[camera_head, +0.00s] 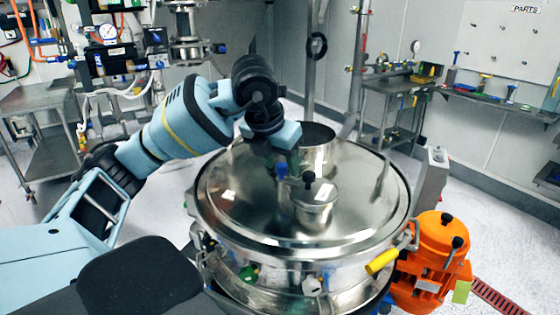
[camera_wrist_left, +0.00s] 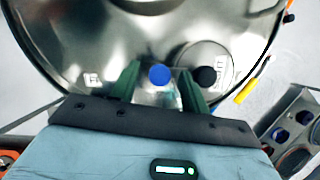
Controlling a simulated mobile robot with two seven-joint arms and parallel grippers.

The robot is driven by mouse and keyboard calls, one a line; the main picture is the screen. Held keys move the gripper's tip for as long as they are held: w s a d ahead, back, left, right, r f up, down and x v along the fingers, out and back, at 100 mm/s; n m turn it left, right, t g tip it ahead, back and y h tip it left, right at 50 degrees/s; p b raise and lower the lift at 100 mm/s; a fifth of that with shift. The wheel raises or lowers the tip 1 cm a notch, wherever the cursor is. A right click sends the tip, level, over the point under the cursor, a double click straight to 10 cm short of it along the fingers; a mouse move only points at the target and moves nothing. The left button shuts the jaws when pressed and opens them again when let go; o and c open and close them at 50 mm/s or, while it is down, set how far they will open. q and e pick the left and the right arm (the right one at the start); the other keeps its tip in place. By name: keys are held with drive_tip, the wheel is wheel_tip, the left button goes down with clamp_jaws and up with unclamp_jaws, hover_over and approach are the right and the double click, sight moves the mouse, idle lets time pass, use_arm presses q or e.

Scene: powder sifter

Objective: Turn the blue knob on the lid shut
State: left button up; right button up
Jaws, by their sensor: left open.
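The blue knob (camera_head: 281,170) sits on the shiny steel lid (camera_head: 235,205) of the sifter, left of a small round hatch with a black knob (camera_head: 309,177). The blue knob also shows from above in the left wrist view (camera_wrist_left: 159,75). My left gripper (camera_head: 278,165) reaches over the lid from the upper left, pointing down. In the left wrist view its two green fingers (camera_wrist_left: 161,84) are apart, one on each side of the blue knob. I cannot tell whether they touch it. My right gripper is not in view.
A steel collar (camera_head: 317,148) rises from the lid behind the gripper, and the black-knobbed hatch is close on the right. An orange motor (camera_head: 436,255) and a yellow handle (camera_head: 382,261) are at the sifter's right. Benches stand along the walls.

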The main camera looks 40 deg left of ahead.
use_arm(q)
drive_tip(key=v, duration=0.7)
drive_tip(key=shift+s+r, duration=0.2)
drive_tip(key=shift+r, duration=0.15)
idle(0.4)
